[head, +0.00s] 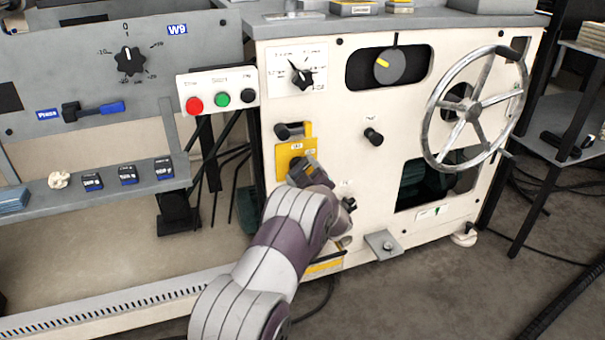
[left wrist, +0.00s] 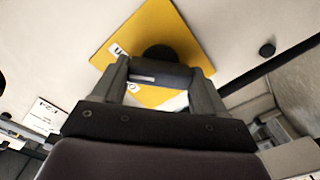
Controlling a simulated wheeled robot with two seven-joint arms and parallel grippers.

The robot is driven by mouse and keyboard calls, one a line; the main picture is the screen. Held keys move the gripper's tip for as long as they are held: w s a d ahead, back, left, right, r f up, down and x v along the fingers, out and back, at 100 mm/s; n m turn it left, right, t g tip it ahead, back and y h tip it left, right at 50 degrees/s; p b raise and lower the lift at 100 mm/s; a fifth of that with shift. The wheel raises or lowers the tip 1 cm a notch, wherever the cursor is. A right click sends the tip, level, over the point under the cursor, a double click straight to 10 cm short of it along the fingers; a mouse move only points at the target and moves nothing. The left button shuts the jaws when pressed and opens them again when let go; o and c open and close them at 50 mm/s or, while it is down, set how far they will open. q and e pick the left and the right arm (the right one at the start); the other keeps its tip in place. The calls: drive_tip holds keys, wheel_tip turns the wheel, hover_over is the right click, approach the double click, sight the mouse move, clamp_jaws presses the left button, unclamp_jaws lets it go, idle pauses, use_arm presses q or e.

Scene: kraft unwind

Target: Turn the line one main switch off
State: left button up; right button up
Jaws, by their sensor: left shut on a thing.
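A yellow switch plate (head: 284,152) with small white labels is on the cream machine front. It also shows in the left wrist view (left wrist: 142,30), set at a slant, with a dark round knob (left wrist: 158,53) on it. My left gripper (head: 299,168) is at the plate's lower part and hides much of it in the head view. In the left wrist view its fingers (left wrist: 160,76) stand on either side of a dark switch handle (left wrist: 165,72) with a pale strip, and are shut on it. The labels are too small to read surely. My right gripper is not in view.
A black knob (head: 283,131) sits just above the plate. A handwheel (head: 473,113), a dial (head: 300,73) and a yellow-marked selector (head: 390,65) are on the same front. A button box (head: 219,99) is at upper left. A bracket (head: 383,245) juts out low.

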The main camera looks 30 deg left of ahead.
use_arm(q)
drive_tip(key=n+b, duration=0.1)
drive_tip(key=n, duration=0.3)
drive_tip(key=shift+f+n+b, duration=0.2)
drive_tip(key=shift+n+b, duration=0.1)
drive_tip(key=shift+b, duration=0.05)
drive_tip(key=n+b, duration=0.2)
drive_tip(key=n, duration=0.3)
drive_tip(key=shift+b, duration=0.35)
drive_tip(key=shift+r, duration=0.1)
drive_tip(key=o, duration=1.1)
drive_tip(key=shift+c, duration=0.2)
